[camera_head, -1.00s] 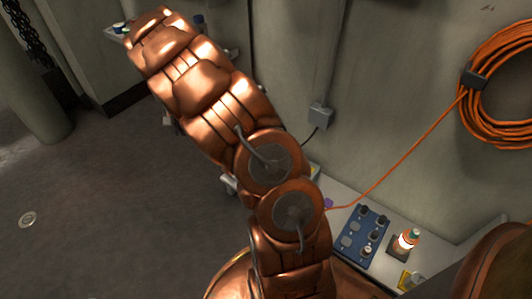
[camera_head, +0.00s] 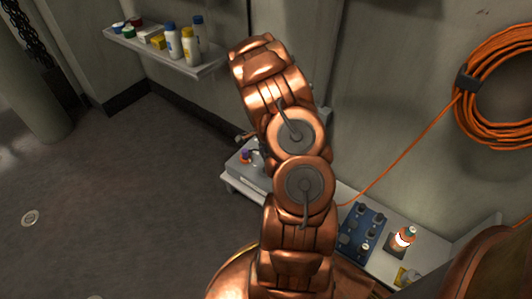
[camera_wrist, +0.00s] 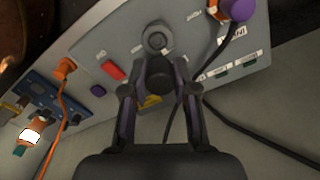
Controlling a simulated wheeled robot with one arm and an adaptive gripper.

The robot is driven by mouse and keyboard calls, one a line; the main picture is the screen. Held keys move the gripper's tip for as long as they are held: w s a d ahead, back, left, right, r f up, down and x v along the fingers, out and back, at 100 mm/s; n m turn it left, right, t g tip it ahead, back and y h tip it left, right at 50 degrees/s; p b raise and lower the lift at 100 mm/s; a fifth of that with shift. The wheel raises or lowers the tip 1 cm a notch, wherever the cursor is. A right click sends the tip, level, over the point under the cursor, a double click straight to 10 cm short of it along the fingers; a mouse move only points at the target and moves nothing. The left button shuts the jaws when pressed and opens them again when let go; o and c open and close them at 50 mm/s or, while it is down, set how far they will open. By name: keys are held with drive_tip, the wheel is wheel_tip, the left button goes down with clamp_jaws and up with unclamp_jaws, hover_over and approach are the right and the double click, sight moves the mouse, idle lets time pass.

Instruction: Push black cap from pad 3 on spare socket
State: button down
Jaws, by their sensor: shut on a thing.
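In the wrist view my gripper (camera_wrist: 160,92) is shut on the black cap (camera_wrist: 159,74). The cap is in front of the sloping grey panel (camera_wrist: 195,55), just below a round grey socket (camera_wrist: 156,38) in the picture. Part of the socket stays visible above the cap; I cannot tell whether they touch. The blue board with pads (camera_head: 350,243) lies on the bench in the head view, with several dark caps on it. Pad numbers are too small to read. In the head view my arm hides the gripper.
The panel carries a red switch (camera_wrist: 113,71) and a purple plug (camera_wrist: 236,9) with a black cable. An orange plug (camera_wrist: 66,66) and a white-banded bottle (camera_head: 404,237) are near the board. A shelf (camera_head: 150,48) with bottles is on the wall.

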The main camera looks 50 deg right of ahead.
drive_tip(key=shift+s+d+f, duration=0.15)
drive_tip(key=shift+s+f, duration=0.15)
drive_tip(key=shift+f+b, duration=0.9)
drive_tip(key=shift+f, duration=1.9)
drive_tip(key=shift+f, duration=0.5)
idle(0.6)
drive_tip(key=c, duration=0.8)
unclamp_jaws()
drive_tip(key=shift+r, duration=6)
